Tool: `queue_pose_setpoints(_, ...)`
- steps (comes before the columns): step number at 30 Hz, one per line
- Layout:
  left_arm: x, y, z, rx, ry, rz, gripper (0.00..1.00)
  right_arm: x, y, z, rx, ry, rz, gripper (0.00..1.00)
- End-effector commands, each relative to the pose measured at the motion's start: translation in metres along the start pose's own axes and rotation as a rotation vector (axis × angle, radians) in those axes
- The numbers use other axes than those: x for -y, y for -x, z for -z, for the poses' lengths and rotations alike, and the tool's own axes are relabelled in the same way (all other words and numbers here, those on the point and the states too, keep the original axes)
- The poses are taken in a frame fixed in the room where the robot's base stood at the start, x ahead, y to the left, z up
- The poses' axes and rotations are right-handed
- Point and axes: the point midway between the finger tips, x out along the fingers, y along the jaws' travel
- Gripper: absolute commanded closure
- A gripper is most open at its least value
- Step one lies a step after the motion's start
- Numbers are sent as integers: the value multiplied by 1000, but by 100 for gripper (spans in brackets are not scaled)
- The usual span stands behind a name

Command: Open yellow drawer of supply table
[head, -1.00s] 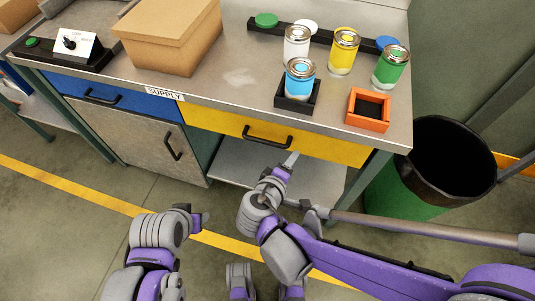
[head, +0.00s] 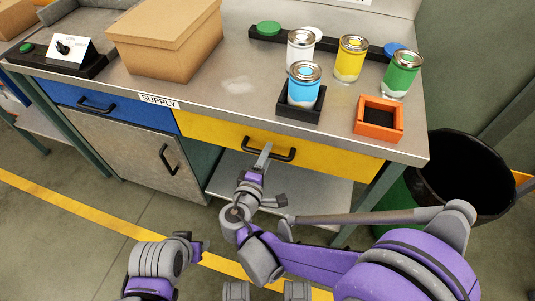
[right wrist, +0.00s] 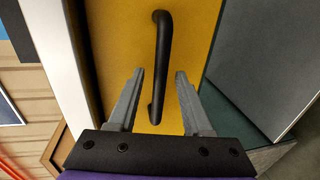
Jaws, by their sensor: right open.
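The yellow drawer (head: 330,154) is in the front of the supply table (head: 231,92) and looks closed. Its black bar handle (head: 269,147) shows in the head view. My right gripper (head: 263,158) is at the handle's left part. In the right wrist view the yellow drawer front (right wrist: 119,42) fills the middle, and the handle (right wrist: 158,62) runs up and down. The open fingers of my right gripper (right wrist: 159,82) stand on either side of the handle's lower part, apart from it. My left arm shows low in the head view, but its fingertips cannot be made out.
On the tabletop stand a cardboard box (head: 165,40), several paint cans, such as a blue one (head: 304,84), and an orange square holder (head: 379,118). A blue drawer (head: 120,108) is to the left. A dark bin (head: 465,170) stands at the right.

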Motion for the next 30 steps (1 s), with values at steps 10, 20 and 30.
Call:
queue_pose_setpoints(10, 0, -2, 0, 1, 0, 0, 50, 0, -11, 0, 0, 0, 0, 50)
queue_pose_setpoints(20, 0, -2, 0, 1, 0, 0, 50, 0, -10, 0, 0, 0, 0, 95)
queue_pose_setpoints(30, 0, -2, 0, 1, 0, 0, 50, 0, -10, 0, 0, 0, 0, 100)
